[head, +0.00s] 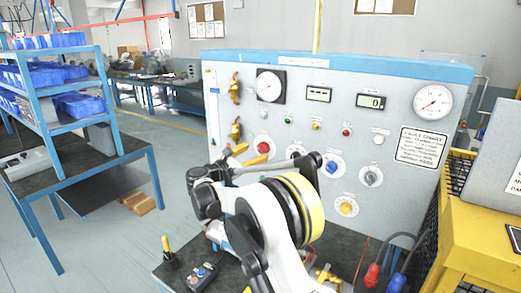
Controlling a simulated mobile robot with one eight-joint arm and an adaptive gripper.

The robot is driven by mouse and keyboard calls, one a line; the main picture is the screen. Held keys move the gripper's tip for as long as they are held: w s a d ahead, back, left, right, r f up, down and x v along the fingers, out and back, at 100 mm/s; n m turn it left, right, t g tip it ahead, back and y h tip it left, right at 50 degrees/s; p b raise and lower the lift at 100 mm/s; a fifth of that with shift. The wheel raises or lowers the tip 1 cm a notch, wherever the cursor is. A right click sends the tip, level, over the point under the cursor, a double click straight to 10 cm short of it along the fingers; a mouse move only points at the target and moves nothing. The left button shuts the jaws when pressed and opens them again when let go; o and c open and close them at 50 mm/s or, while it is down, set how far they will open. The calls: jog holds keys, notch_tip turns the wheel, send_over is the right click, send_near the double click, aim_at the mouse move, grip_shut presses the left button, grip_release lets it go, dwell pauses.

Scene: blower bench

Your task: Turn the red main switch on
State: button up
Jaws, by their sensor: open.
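The red switch (263,147) is a round red knob on a pale round plate, at the left of the row of knobs on the grey panel (395,150). Which way it is turned is too small to tell. My gripper (249,155) is in front of the panel, just left of and below the red switch in the picture. Its two yellow-orange fingertips are apart, with nothing seen between them. I cannot tell whether a fingertip touches the knob. My arm hides the panel's lower left part.
Blue (332,167), grey (371,177) and yellow (346,208) knobs sit to the right. Yellow-handled valves (236,130) are at the panel's left edge. A yellow cabinet (485,240) stands at right. A blue shelf (110,105) stands at left, with open floor between.

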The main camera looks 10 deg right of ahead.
aim_at(260, 149)
jog(key=x, duration=0.4)
jog(key=shift+w, duration=0.1)
jog(key=c, duration=1.2)
